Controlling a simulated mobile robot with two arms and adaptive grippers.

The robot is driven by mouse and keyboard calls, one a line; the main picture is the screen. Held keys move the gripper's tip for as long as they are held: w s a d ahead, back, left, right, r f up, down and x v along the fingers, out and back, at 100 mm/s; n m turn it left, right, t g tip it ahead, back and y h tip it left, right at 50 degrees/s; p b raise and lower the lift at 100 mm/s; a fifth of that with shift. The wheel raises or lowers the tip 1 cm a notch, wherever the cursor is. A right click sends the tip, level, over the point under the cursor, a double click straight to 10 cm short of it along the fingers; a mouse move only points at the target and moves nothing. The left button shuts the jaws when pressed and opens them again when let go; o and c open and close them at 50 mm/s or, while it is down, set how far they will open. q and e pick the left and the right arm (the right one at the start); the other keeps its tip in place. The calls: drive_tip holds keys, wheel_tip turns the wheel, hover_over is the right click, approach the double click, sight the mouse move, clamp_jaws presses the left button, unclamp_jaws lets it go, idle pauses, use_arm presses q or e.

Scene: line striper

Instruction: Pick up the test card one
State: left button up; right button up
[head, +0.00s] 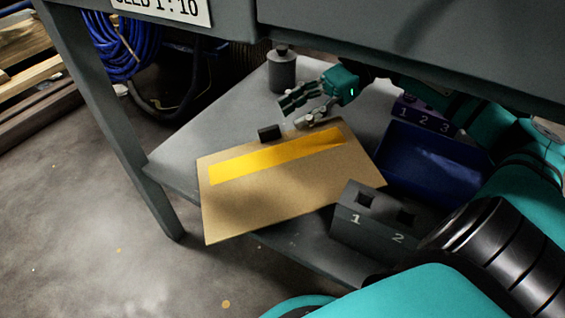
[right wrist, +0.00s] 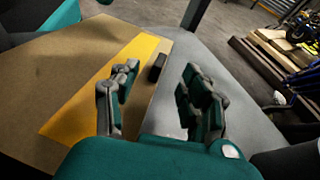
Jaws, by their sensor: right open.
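The test card (head: 285,187) is a tan board with a yellow stripe, lying on the grey lower shelf and overhanging its front edge; I see no number on it. It also shows in the right wrist view (right wrist: 70,60). A small black block (head: 268,133) sits at its far edge; whether it is fixed to the card I cannot tell. My right gripper (head: 293,112) is open and empty, near that far edge. In the right wrist view the block (right wrist: 157,67) appears between the open fingers (right wrist: 158,82), farther ahead. My left gripper is out of view.
A dark holder (head: 375,225) with slots marked 1 and 2 stands at the shelf's front right. A blue tray (head: 430,160) lies behind it, near a 1-2-3 block (head: 424,112). A grey weight (head: 282,72) stands at the back. The upper bench (head: 400,50) overhangs the shelf.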

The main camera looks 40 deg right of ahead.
sight(267, 128)
drive_tip(key=x, duration=0.6)
drive_tip(key=shift+w+a, duration=0.15)
drive_tip(key=shift+a, duration=0.1)
clamp_jaws()
